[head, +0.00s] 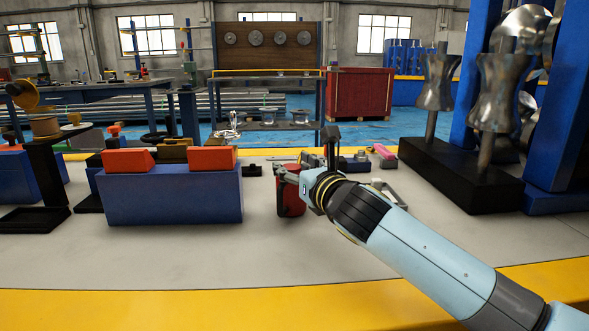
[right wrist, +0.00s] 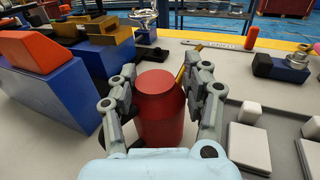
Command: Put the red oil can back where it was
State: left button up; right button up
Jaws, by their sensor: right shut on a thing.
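The red oil can (right wrist: 158,108) stands upright between the two fingers of my right gripper (right wrist: 163,95) in the right wrist view. The fingers close on its sides, and a thin yellow spout shows behind it. In the head view the can (head: 290,197) is partly hidden behind my right gripper (head: 305,165). It is at the bench surface, right of the blue block; I cannot tell whether its base touches the bench. My left gripper is not in view.
A blue block with orange tops (head: 170,195) stands just left of the can. Small grey and white blocks (right wrist: 248,146) lie to its right. Metal forms on a black base (head: 462,172) stand at the right. The front of the bench (head: 180,262) is clear.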

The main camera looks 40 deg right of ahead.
jog(key=o, duration=1.4)
jog(key=s, duration=0.4)
jog(key=s+a, duration=0.1)
jog(key=s, duration=0.3)
jog(key=s+a, duration=0.1)
jog(key=s, duration=0.3)
jog(key=shift+r+p, duration=0.2)
jog(key=shift+p, duration=0.1)
